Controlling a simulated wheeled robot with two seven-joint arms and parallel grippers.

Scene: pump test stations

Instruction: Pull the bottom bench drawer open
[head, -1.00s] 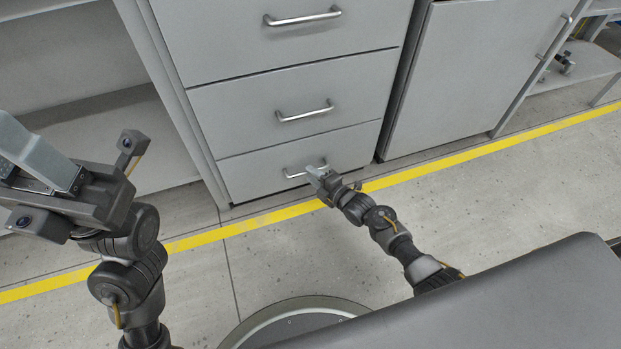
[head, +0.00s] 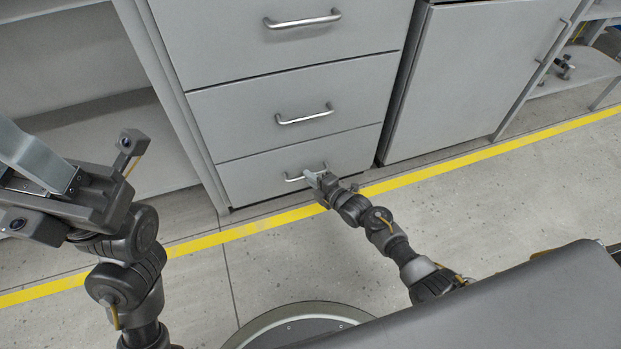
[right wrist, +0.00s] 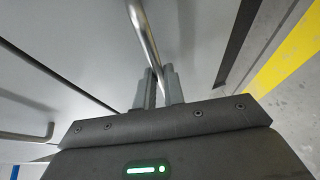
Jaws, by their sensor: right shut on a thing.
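The bottom drawer (head: 262,180) is the lowest of the grey drawer fronts in the head view. Its front looks flush with the drawers above, so it appears closed. Its metal bar handle (head: 292,178) shows left of my right gripper (head: 313,175). In the right wrist view the handle bar (right wrist: 146,35) runs down between the two fingers of my right gripper (right wrist: 160,88), which is shut on it near its right end. My left gripper (head: 38,165) is raised at the left, away from the drawers and partly cut off by the frame; its jaw opening is unclear.
The middle drawer (head: 225,115) and the top drawer (head: 220,45) are above, both shut. A cabinet door (head: 470,80) stands to the right and an open shelf bay (head: 90,125) to the left. A yellow floor line (head: 260,230) runs before the bench; the floor there is clear.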

